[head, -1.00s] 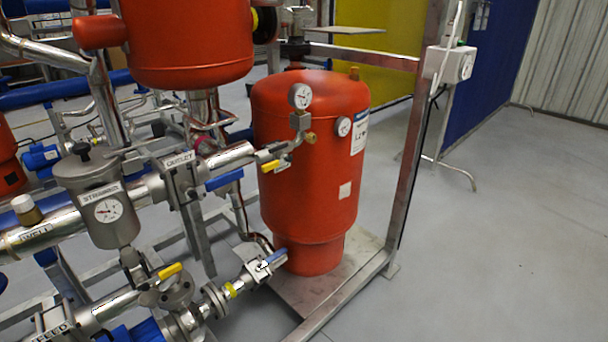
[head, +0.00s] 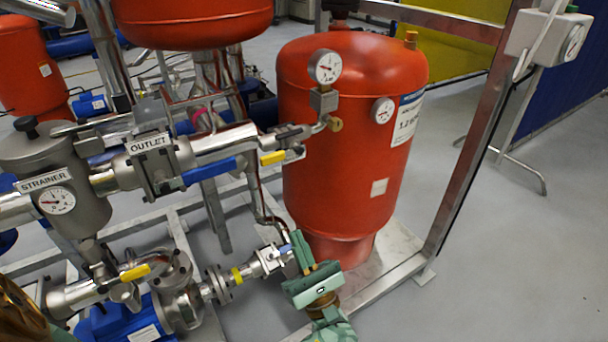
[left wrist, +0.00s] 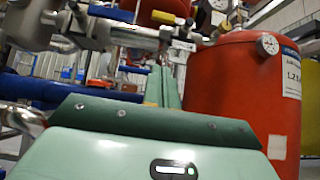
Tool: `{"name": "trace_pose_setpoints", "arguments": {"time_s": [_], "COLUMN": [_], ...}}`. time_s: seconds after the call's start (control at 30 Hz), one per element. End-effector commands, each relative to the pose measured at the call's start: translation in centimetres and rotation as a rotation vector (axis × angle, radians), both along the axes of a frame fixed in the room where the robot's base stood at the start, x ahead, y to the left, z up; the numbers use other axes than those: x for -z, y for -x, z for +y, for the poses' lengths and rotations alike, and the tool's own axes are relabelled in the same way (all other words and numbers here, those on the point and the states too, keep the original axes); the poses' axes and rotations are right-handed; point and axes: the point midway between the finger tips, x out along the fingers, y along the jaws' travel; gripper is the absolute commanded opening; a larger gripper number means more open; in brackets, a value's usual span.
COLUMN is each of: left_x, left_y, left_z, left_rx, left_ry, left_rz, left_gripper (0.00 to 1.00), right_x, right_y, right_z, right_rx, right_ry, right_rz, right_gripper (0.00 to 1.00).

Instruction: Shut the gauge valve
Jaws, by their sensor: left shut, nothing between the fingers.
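A round dial gauge (head: 325,67) stands on a small line in front of the red tank. On that line, by the pipe marked OUTLET, is a small valve with a yellow lever (head: 273,157). The lever lies roughly along the line. In the left wrist view the yellow lever (left wrist: 168,18) shows at the top, beyond the fingers. My left gripper (head: 298,241) is green, shut and empty, pointing upward. In the head view it appears below the yellow lever and apart from it, in front of the tank's foot. My right gripper is not in view.
The red tank (head: 350,180) stands close behind the gripper. A blue lever (head: 212,171) is left of the yellow one. Another yellow lever (head: 134,272) is at lower left. A steel frame post (head: 478,125) rises at right.

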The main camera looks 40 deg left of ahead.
Motion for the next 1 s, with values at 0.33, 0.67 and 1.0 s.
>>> {"name": "trace_pose_setpoints", "arguments": {"time_s": [0.33, 0.67, 1.0], "left_x": [-0.1, -3.1, -8.2], "left_y": [0.1, -0.9, -2.6], "left_z": [0.1, 2.6, 6.7], "left_rx": [0.001, -0.001, 0.001], "left_ry": [0.012, 0.009, 0.01], "left_rz": [-0.02, -0.025, -0.022], "left_gripper": [0.0, 0.0, 0.0], "right_x": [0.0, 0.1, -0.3], "right_y": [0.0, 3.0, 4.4], "right_z": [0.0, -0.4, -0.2], "right_rx": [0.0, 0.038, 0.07], "right_ry": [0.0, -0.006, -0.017], "right_rz": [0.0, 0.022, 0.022], "right_gripper": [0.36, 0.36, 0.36]}}
